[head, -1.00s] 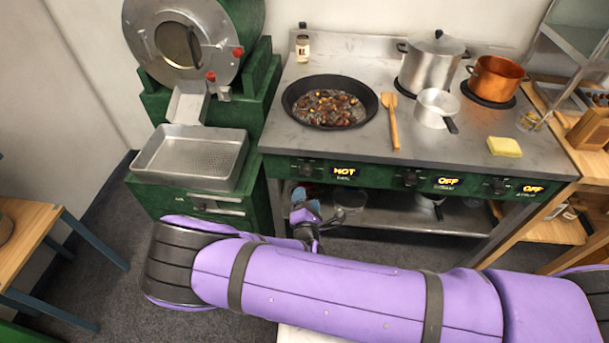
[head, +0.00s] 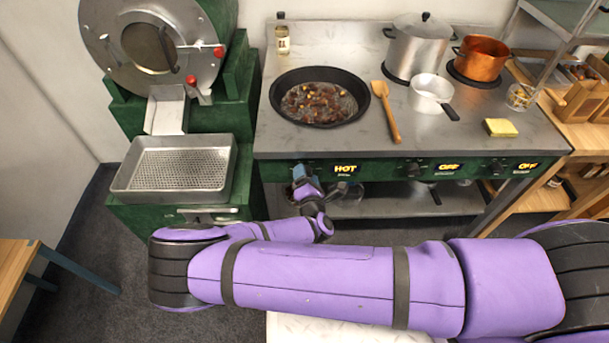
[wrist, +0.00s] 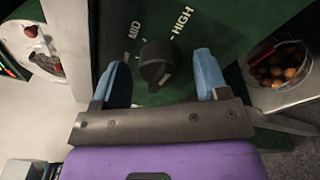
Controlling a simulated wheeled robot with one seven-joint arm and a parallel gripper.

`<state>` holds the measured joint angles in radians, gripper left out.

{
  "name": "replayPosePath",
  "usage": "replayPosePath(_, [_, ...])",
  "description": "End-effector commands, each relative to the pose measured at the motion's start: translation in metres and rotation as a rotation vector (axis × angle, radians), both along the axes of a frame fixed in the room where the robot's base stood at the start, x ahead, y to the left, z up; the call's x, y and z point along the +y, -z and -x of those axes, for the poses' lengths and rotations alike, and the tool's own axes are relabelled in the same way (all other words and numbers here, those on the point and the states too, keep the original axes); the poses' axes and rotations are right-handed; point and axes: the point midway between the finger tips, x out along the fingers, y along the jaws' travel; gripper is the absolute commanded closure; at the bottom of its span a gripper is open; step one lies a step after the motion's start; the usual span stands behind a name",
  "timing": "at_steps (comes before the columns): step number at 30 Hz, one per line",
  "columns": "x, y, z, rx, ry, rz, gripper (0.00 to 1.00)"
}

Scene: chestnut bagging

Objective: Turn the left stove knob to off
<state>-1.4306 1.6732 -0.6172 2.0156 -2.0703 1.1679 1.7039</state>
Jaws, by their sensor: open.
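The left stove knob (wrist: 156,66) is black and round and sits on the green front panel in the wrist view. Its label marks MID and HIGH are readable beside it. The lit display (head: 345,168) near the left knob reads HOT in the head view. My gripper (wrist: 164,82) is open, with one blue finger on each side of the knob and a gap on both sides. In the head view my gripper (head: 305,180) is at the panel, left of the HOT display, and hides the knob there.
A black pan (head: 318,97) of chestnuts sits on the stove above. A wooden spatula (head: 387,112), saucepan (head: 430,90), steel pot (head: 414,52) and copper pot (head: 482,58) are on the stovetop. A perforated tray (head: 175,168) stands left. Two other displays read OFF.

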Motion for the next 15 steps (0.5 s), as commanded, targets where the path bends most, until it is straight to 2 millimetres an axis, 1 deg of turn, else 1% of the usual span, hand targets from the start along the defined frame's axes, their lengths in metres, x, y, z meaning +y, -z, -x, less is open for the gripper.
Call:
replayPosePath(2, [0.0, 0.0, 0.0, 0.0, 0.0, 0.0, 0.32])
replayPosePath(3, [0.0, 0.0, 0.0001, 0.0, 0.0, 0.0, 0.41])
replayPosePath(8, [0.0001, 0.0, 0.0001, 0.0, 0.0, 0.0, 0.78])
replayPosePath(9, [0.0001, 0.0, 0.0001, 0.0, 0.0, 0.0, 0.81])
replayPosePath(15, [0.0003, -0.0001, 0.0001, -0.001, 0.0, 0.008, 0.81])
